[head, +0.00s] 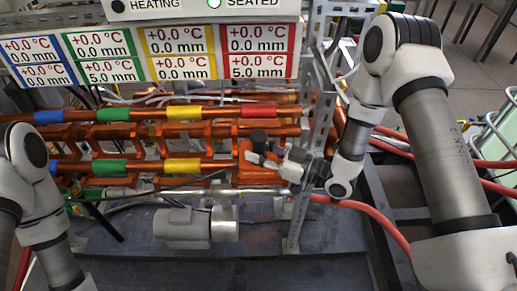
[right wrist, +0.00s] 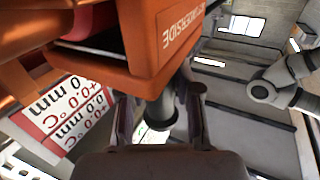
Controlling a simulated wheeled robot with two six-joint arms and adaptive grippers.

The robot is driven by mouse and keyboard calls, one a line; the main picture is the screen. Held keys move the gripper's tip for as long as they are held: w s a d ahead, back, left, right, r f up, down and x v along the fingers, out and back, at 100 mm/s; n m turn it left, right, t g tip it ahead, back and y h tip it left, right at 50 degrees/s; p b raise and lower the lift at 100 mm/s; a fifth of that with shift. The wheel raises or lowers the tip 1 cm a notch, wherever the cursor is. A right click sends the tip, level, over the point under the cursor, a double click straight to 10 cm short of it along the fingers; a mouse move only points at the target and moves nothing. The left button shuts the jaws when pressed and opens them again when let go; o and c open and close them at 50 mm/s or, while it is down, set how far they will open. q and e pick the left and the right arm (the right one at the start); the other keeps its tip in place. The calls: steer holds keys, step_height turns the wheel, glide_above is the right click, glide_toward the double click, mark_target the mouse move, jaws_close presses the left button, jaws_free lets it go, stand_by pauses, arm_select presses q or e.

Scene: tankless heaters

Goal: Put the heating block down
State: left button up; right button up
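The orange heating block (head: 262,172) sits at the right end of the lower copper pipe row in the head view, with a dark knob (head: 258,138) on top. In the right wrist view the block (right wrist: 165,35) fills the upper part, with lettering on its side. A dark round-ended handle (right wrist: 165,115) extends from it between the fingers. My right gripper (head: 284,161) is at the block's right side. Its fingers (right wrist: 160,108) stand apart around the handle, with a gap visible at the left finger.
A panel (head: 150,55) of temperature and millimetre readings hangs above the pipes, with a lit SEATED lamp (head: 214,3). Coloured bands mark the pipes. A grey motor-like cylinder (head: 185,228) lies in front. A metal upright (head: 302,210) and red hoses (head: 370,215) are close to my right arm.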

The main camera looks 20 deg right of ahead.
steer(key=shift+o, duration=1.1)
steer(key=shift+s+d+r, duration=0.1)
steer(key=shift+s+r, duration=0.1)
steer(key=shift+s, duration=0.15)
steer(key=shift+w+f, duration=0.2)
steer(key=shift+w, duration=0.1)
steer(key=shift+d, duration=0.15)
steer(key=v, duration=1.1)
steer(key=s+a+f+m+g+h, duration=0.1)
steer(key=s+f+m+g+h, duration=0.2)
steer(key=f, duration=0.5)
steer(key=s+a+f+m+g+h, duration=0.1)
steer(key=s+f+m+g+h, duration=0.2)
steer(key=f, duration=0.5)
steer(key=s+d+f+m+g+h, duration=0.1)
steer(key=s+f+m+g+h, duration=0.1)
steer(key=s, duration=0.5)
steer(key=s+d+f+m+g+h, duration=0.1)
steer(key=s+d+f+g+h, duration=0.1)
steer(key=s+f+g+h, duration=0.2)
step_height(320, 180, down, 2)
steer(key=s+h, duration=0.1)
steer(key=s, duration=0.1)
steer(key=shift+s+d+m, duration=0.25)
steer(key=shift+s+m, duration=0.15)
